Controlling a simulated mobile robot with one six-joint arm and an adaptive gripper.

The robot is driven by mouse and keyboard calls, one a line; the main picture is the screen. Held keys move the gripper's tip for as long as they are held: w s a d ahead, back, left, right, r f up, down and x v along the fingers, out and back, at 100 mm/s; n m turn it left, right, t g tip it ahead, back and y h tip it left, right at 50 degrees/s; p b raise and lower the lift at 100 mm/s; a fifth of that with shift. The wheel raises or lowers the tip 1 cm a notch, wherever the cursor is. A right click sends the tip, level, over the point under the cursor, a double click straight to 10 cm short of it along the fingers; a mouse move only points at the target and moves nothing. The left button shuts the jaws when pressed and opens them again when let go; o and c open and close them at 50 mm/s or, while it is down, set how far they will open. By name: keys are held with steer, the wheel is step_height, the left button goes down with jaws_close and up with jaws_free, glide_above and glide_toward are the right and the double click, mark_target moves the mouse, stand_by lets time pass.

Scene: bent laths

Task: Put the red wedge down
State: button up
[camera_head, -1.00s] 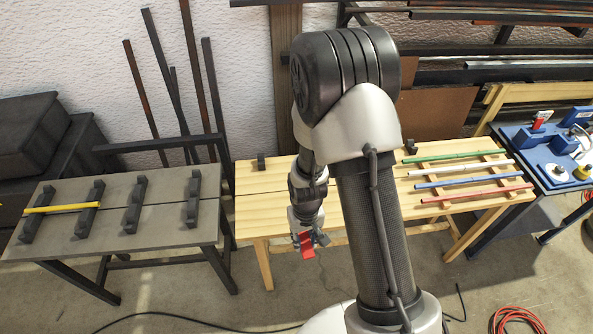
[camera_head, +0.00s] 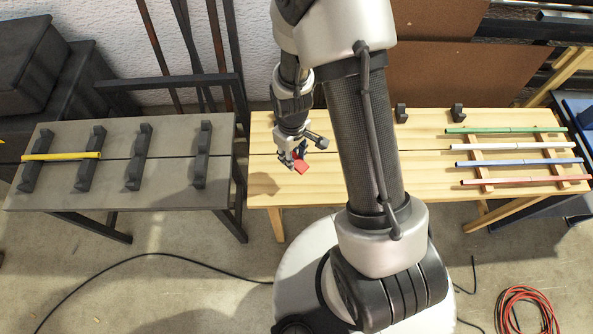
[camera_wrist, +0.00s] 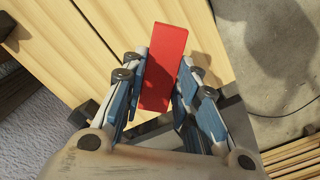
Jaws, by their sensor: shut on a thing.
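The red wedge (camera_head: 301,167) is held at the tip of my gripper (camera_head: 292,160), over the left part of the light wooden table (camera_head: 262,185). In the wrist view the red wedge (camera_wrist: 165,68) sits between the two blue-padded fingers of my gripper (camera_wrist: 160,85), which are shut on it. Bare planks show beyond it in the wrist view. I cannot tell exactly how far above the wood it is.
A grey table (camera_head: 75,195) with several black blocks (camera_head: 140,148) and a yellow lath (camera_head: 60,156) stands at left. Green (camera_head: 500,130), white (camera_head: 510,147), blue (camera_head: 510,162) and red (camera_head: 515,181) laths lie on wooden strips at right. Two black blocks (camera_head: 401,113) stand at the table's back edge.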

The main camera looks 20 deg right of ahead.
mark_target(293, 175)
step_height(293, 175, down, 10)
steer(key=b, duration=0.2)
steer(key=shift+w+r+b, duration=0.1)
steer(key=shift+b, duration=0.25)
steer(key=shift+f, duration=0.25)
steer(key=o, duration=1)
steer(key=shift+r, duration=0.1)
steer(key=shift+o, duration=0.2)
